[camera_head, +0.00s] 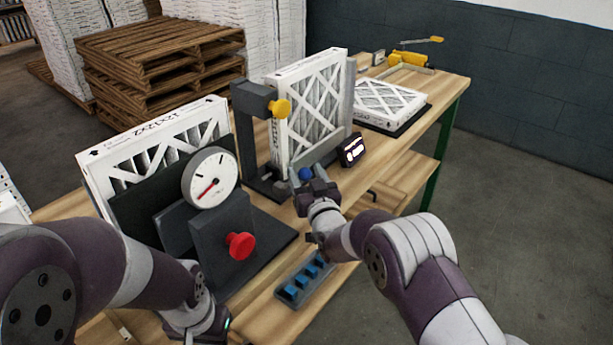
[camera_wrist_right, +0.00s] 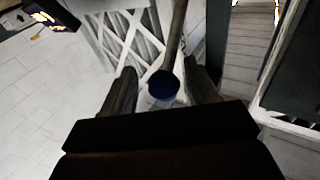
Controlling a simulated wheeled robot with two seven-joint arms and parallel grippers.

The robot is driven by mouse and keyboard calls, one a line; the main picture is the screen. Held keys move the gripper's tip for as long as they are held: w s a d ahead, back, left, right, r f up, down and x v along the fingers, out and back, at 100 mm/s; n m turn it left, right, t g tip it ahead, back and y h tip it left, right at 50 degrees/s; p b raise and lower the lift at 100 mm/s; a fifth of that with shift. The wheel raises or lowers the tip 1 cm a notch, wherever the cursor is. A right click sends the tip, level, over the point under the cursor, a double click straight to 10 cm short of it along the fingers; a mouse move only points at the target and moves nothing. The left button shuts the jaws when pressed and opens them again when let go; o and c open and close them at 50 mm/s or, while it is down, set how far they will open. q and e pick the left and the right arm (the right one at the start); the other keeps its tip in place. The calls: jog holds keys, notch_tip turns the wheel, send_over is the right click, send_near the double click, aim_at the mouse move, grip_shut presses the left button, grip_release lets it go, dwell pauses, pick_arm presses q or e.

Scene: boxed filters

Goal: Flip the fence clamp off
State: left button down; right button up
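A boxed filter (camera_head: 309,105) stands upright in a dark fixture. A lever with a blue ball knob (camera_head: 306,174) sits low at its front; I take this for the fence clamp. In the right wrist view the grey lever rod ends in the dark blue knob (camera_wrist_right: 163,86). My right gripper (camera_head: 314,188) is at the knob. In the wrist view its fingers (camera_wrist_right: 160,90) are apart, one on each side of the knob, with gaps showing. Whether the knob is fully between the fingertips is unclear. My left arm shows at the lower left, but its fingers are not visible.
A gauge (camera_head: 210,177) and red knob (camera_head: 240,245) stand left, before another filter (camera_head: 157,148). A small display (camera_head: 352,150) is right of the lever. A blue-button strip (camera_head: 304,281) lies in front.

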jog(key=b+v, duration=0.1)
jog(key=v, duration=1.1)
jog(key=shift+s, duration=0.35)
jog(key=shift+d+f, duration=0.1)
